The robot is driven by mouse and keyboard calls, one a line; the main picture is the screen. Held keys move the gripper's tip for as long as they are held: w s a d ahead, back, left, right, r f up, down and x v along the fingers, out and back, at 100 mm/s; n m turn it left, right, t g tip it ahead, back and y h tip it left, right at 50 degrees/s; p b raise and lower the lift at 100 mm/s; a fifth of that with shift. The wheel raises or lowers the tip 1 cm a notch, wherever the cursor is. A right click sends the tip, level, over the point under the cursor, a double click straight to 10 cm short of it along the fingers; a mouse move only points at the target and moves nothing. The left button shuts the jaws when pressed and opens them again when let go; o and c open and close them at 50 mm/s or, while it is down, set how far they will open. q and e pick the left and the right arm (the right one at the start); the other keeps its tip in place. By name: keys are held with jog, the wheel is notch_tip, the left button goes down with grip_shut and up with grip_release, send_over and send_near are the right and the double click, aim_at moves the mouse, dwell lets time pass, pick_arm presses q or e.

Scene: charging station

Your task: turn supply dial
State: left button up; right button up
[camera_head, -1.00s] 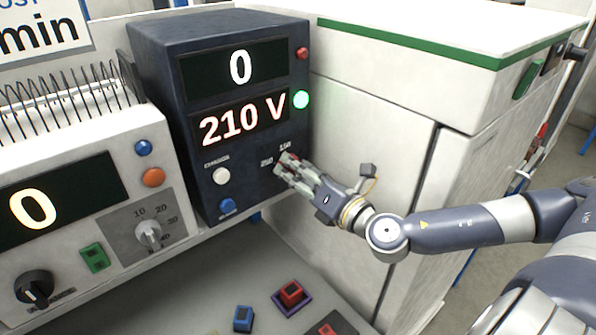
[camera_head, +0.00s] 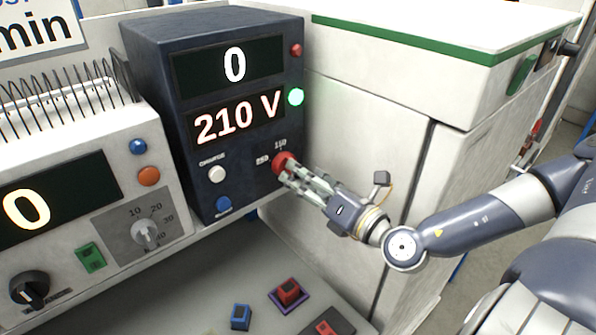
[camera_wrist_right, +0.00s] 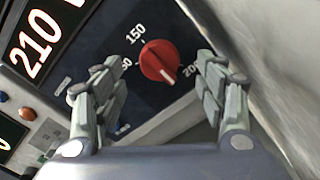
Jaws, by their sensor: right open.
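The red supply dial (camera_head: 284,164) is on the lower right of the dark supply box (camera_head: 150,70), whose lower display reads 210 V. In the right wrist view the dial (camera_wrist_right: 160,62) shows whole, with a white pointer mark toward its lower right, near the partly hidden "20…" label; "150" is above it. My right gripper (camera_head: 296,176) is in front of the dial, its fingertips close to it. In the right wrist view the fingers (camera_wrist_right: 162,75) are spread apart on either side of the dial, with visible gaps. My left gripper is not in view.
A white unit with a grey knob (camera_head: 145,232) stands at left. A white cabinet (camera_head: 365,150) is close on the right. Red and blue blocks (camera_head: 288,291) lie on the bench below.

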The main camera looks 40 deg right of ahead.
jog(key=shift+s+d, duration=0.1)
jog(key=shift+s, duration=1.55)
dwell(0.8)
